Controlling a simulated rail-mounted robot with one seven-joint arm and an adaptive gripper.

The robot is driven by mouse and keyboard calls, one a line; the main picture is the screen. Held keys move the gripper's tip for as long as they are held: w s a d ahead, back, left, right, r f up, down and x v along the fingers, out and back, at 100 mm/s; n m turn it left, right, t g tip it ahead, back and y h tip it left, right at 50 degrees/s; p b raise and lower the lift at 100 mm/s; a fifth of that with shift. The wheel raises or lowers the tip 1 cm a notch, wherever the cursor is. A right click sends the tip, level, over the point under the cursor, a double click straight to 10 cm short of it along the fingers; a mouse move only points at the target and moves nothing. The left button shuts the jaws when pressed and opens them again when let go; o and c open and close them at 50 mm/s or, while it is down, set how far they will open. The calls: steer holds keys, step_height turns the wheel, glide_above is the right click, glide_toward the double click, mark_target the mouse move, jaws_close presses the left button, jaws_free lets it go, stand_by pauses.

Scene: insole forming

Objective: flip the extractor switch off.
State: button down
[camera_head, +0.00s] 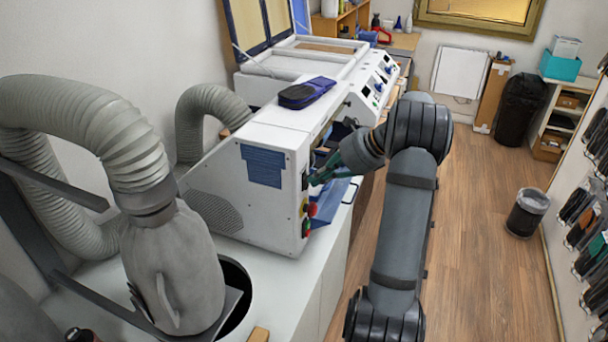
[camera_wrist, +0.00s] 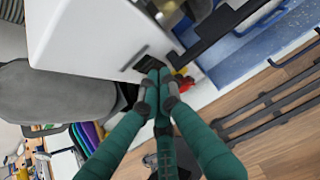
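The white extractor machine (camera_head: 275,190) stands on a white counter, with its narrow control panel facing right. Dark switches (camera_head: 304,181) sit on that panel above a red and yellow button (camera_head: 307,208); switch labels and positions are too small to read. My gripper (camera_head: 318,178), with green fingers, is at the panel beside the switches. In the wrist view the fingertips (camera_wrist: 159,78) are drawn together, at the edge of a dark switch plate (camera_wrist: 142,58) on the white panel. They partly cover the plate; I cannot tell whether they touch it. Nothing is seen held between them.
A large grey hose (camera_head: 95,115) and a grey covered form (camera_head: 175,265) stand left of the machine. A dark blue pouch (camera_head: 306,92) lies on top. A red part (camera_wrist: 183,82) shows beside the fingertips.

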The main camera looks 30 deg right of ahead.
steer(key=shift+a, duration=0.1)
steer(key=shift+r+p, duration=0.75)
steer(key=f+v, duration=0.1)
steer(key=v, duration=1.2)
steer(key=shift+s+d+b, duration=0.3)
steer(key=shift+d+b, duration=0.05)
steer(key=shift+d, duration=0.1)
steer(key=shift+f, duration=0.1)
